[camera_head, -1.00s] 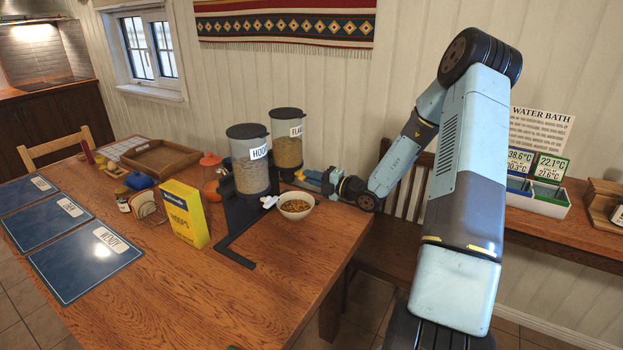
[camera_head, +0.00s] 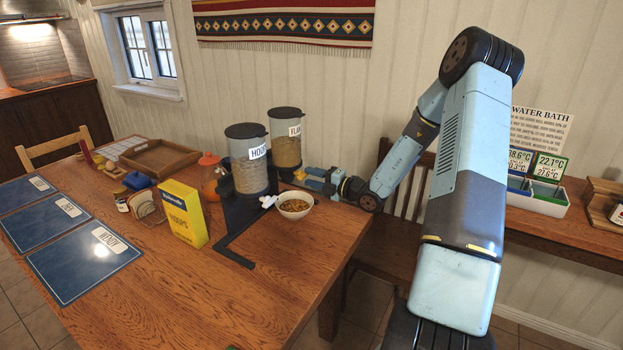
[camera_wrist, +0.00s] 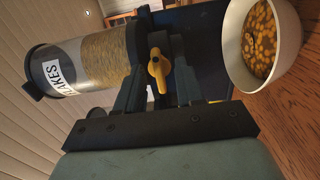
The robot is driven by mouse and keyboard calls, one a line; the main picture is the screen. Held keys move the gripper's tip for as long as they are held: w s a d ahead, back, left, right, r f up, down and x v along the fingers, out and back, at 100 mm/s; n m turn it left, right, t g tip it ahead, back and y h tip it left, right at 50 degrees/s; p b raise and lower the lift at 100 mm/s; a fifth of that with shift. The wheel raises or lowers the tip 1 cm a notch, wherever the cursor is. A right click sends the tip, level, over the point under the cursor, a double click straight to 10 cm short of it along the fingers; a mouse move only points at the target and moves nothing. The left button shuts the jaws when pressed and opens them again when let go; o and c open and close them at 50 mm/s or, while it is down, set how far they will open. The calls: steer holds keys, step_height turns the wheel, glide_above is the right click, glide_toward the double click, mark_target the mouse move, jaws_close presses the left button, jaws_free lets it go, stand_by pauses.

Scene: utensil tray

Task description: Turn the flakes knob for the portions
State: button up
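The flakes dispenser (camera_head: 287,150) stands behind the hoops dispenser (camera_head: 249,178), its clear body part filled. In the wrist view the flakes dispenser (camera_wrist: 95,62) lies sideways, with its yellow knob (camera_wrist: 158,71) facing me. My gripper (camera_head: 304,177) is at the dispenser's right side. In the wrist view my gripper (camera_wrist: 158,78) has its two dark fingers apart, one on each side of the knob, with gaps visible. The knob is slightly tilted in the picture. A white bowl (camera_head: 308,211) with cereal in it stands in front of the dispensers; it also shows in the wrist view (camera_wrist: 234,62).
A yellow hoops box (camera_head: 185,213), an orange jar (camera_head: 210,175) and a wooden tray (camera_head: 187,161) stand further left. Blue mats (camera_head: 75,265) lie at the left. The table front is clear.

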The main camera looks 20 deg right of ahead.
steer(key=v, duration=1.3)
steer(key=s+a+r+n+g+h, duration=0.1)
steer(key=s+a+r+n+g, duration=0.6)
steer(key=n, duration=0.5)
steer(key=s+a+r+n+g+h, duration=0.1)
steer(key=s+a+r+n+g, duration=0.4)
steer(key=a+n, duration=0.45)
steer(key=s+d+r+n+t+h, duration=0.2)
steer(key=s+r+n+h, duration=0.3)
steer(key=s+n, duration=0.4)
steer(key=s+d+r+n+t+h, duration=0.2)
steer(key=s+r+n+h, duration=0.3)
steer(key=n, duration=1)
steer(key=s+r, duration=0.3)
steer(key=s, duration=0.1)
steer(key=shift+s+d, duration=0.25)
